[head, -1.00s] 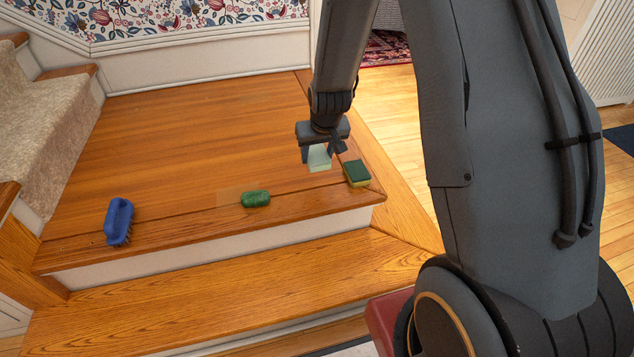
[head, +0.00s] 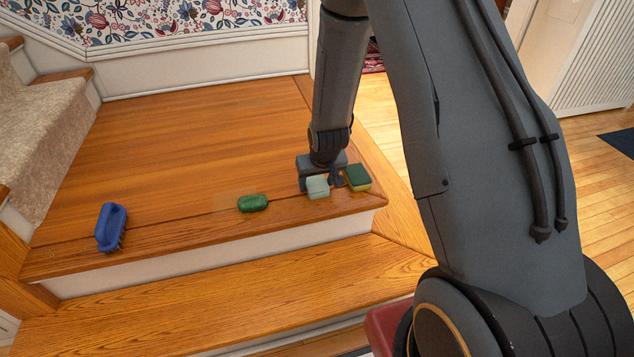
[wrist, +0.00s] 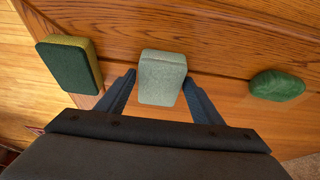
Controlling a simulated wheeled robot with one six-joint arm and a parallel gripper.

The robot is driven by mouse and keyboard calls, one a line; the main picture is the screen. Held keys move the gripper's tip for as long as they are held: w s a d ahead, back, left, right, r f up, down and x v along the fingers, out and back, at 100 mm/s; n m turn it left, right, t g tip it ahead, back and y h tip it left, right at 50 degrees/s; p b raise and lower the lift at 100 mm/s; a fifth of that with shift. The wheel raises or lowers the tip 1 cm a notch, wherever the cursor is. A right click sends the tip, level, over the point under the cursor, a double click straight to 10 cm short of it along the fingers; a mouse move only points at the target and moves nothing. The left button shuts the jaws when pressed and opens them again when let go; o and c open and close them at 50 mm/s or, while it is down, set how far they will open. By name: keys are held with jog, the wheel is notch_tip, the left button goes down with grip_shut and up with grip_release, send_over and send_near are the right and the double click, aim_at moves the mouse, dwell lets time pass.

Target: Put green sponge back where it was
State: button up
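The green sponge (head: 318,187), a pale green block, is between the two fingers of my gripper (head: 320,181), close above or on the front of the wooden landing. I cannot tell whether its underside touches the wood. In the wrist view the sponge (wrist: 161,78) sits upright in the picture, with a fingertip close against each side; my gripper (wrist: 160,78) looks shut on it. A faint lighter patch (head: 228,203) shows on the landing, just left of a dark green lumpy object.
A green-and-yellow sponge (head: 358,177) lies close to the right of my gripper. The dark green lumpy object (head: 253,203) lies to the left, and a blue brush (head: 110,227) farther left. The landing (head: 190,140) is clear behind; its front edge drops to a lower step (head: 230,285).

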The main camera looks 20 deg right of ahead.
jog(key=shift+o, duration=0.4)
jog(key=p+v, duration=0.3)
jog(key=v, duration=0.9)
jog(key=s+a+r+n+g, duration=0.2)
jog(key=s+a+r+n, duration=0.1)
jog(key=s+a+r, duration=0.8)
jog(key=s+a+r+n+g, duration=0.1)
jog(key=s+a+r, duration=0.1)
jog(key=s, duration=0.7)
jog(key=s+a+r+n+g, duration=0.1)
jog(key=s+a+r, duration=0.2)
jog(key=s, duration=0.6)
jog(key=shift+r+y, duration=0.3)
jog(key=shift+r, duration=0.3)
jog(key=shift+r+p, duration=0.1)
jog(key=shift+p, duration=0.2)
jog(key=d+r+m+p, duration=0.2)
jog(key=d+r+p, duration=0.6)
jog(key=r+p, duration=0.2)
jog(key=s+d+r+m+p, duration=0.1)
jog(key=d+r+m+p, duration=0.2)
jog(key=d+r+p, duration=0.5)
jog(key=r+p, duration=0.2)
jog(key=p, duration=0.4)
jog(key=shift+p, duration=0.3)
